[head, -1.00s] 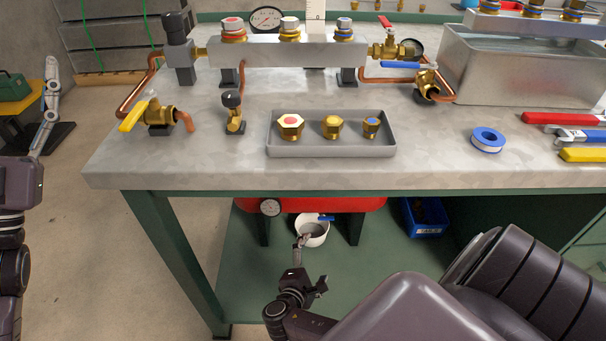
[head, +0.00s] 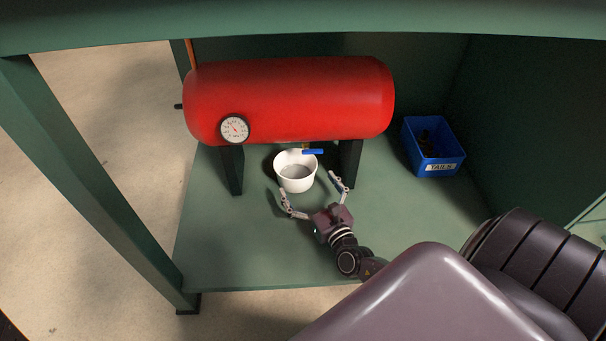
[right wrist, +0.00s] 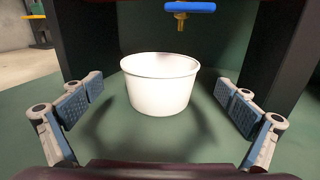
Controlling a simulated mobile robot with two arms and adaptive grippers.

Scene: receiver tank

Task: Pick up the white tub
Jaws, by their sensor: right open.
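The white tub (head: 296,171) stands upright on the green shelf under the bench, below the red tank's drain valve. Its inside looks greyish in the head view. My right gripper (head: 313,199) is open in front of the tub, with its fingers spread wide. In the right wrist view the tub (right wrist: 161,84) sits centred ahead, and the padded fingers of the right gripper (right wrist: 160,108) stand to either side with gaps. The fingers do not touch the tub. My left gripper is not in view.
The red tank (head: 290,100) with a gauge (head: 234,129) rests on dark legs (head: 232,170) flanking the tub. A blue-handled valve (head: 312,151) hangs above; it also shows in the right wrist view (right wrist: 190,7). A blue bin (head: 432,147) stands right. The front shelf (head: 235,250) is clear.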

